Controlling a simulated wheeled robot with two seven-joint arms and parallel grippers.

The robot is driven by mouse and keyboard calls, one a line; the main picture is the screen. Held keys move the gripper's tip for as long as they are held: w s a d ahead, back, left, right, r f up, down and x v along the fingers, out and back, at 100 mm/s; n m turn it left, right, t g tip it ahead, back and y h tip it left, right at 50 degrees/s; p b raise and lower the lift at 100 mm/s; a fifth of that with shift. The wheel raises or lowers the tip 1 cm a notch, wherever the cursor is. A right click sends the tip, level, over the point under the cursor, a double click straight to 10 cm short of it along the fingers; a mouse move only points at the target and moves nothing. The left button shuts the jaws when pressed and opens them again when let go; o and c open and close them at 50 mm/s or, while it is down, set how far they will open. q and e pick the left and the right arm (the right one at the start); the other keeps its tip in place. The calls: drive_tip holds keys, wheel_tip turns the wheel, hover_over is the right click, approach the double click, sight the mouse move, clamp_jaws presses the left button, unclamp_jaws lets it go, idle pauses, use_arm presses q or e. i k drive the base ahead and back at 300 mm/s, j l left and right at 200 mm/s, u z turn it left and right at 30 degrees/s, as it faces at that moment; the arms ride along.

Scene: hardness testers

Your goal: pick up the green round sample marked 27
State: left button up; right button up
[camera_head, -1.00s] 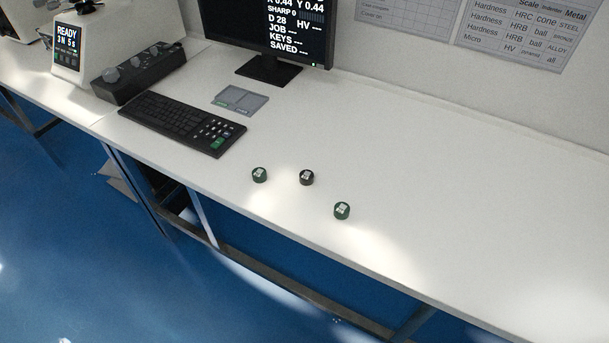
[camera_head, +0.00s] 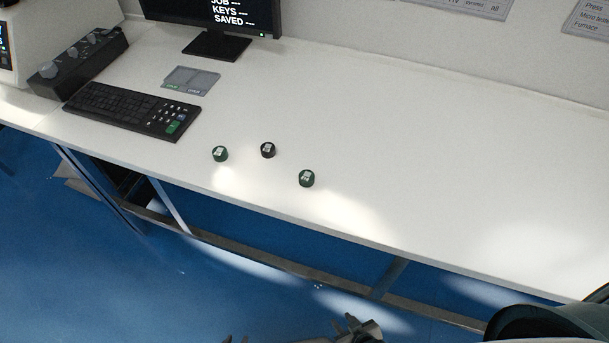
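Two green round samples and one black round sample lie apart on the white bench. One green sample (camera_head: 220,154) is at the left and the other green sample (camera_head: 306,179) is nearer the front edge at the right. The black sample (camera_head: 268,150) lies between them, slightly further back. Each has a pale label on top, too small to read, so I cannot tell which is 27. My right gripper (camera_head: 356,329) shows partly at the bottom edge, below the bench front and away from the samples. Only small tips of my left gripper (camera_head: 235,339) show. Neither finger opening is clear.
A keyboard (camera_head: 134,110), a grey two-part tray (camera_head: 190,81), a monitor (camera_head: 212,22) and a dark knob box (camera_head: 78,62) stand at the back left. The white bench (camera_head: 430,130) is clear to the right of the samples.

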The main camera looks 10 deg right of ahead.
sight(306, 177)
drive_tip(key=k+l, duration=0.15)
drive_tip(key=l, duration=0.25)
drive_tip(key=k+l, duration=0.15)
drive_tip(key=l, duration=0.25)
drive_tip(key=k+l, duration=0.15)
drive_tip(key=l, duration=0.25)
drive_tip(key=k+l, duration=0.15)
drive_tip(key=l, duration=0.25)
drive_tip(key=k+l, duration=0.15)
drive_tip(key=l, duration=0.3)
